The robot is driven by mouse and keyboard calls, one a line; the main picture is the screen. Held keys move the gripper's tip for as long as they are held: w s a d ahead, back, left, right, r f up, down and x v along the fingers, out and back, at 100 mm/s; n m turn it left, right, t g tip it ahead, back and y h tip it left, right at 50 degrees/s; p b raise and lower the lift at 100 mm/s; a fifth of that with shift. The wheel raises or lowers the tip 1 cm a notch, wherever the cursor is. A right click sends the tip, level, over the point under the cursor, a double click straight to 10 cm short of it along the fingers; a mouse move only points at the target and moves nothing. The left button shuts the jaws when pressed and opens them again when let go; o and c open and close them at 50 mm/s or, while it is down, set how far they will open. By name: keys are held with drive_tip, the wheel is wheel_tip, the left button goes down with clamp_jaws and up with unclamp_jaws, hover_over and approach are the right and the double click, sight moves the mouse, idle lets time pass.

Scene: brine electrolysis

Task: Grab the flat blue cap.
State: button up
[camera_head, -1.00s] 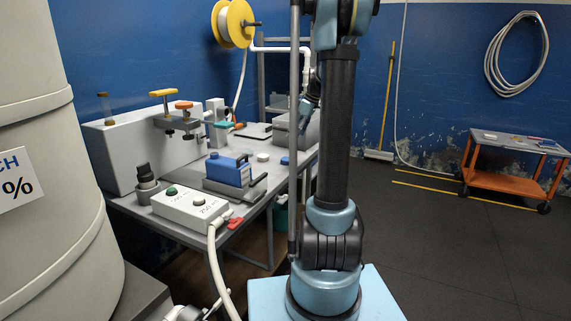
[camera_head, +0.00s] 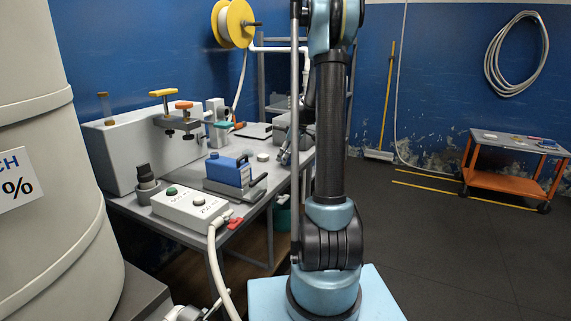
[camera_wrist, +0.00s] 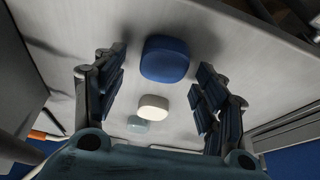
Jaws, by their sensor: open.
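The flat blue cap (camera_wrist: 165,59) lies on the grey table top (camera_wrist: 230,42) in the wrist view, upper middle. It is a low, rounded blue disc. My gripper (camera_wrist: 160,85) is open, with one finger to each side of the cap and a gap on both sides; neither finger touches it. In the head view my gripper (camera_head: 287,155) is a small dark shape at the table's right edge, and the blue cap is hidden behind it or too small to make out.
In the wrist view a white cap (camera_wrist: 153,107) and a pale greenish cap (camera_wrist: 138,124) lie beside the blue one, between my fingers. In the head view the table holds a blue device (camera_head: 229,170), a white switch box (camera_head: 191,207) and a grey block (camera_head: 140,150).

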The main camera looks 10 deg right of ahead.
drive_tip(key=shift+w+a+f, duration=0.1)
drive_tip(key=shift+f, duration=0.2)
drive_tip(key=shift+c, duration=0.2)
drive_tip(key=c, duration=0.9)
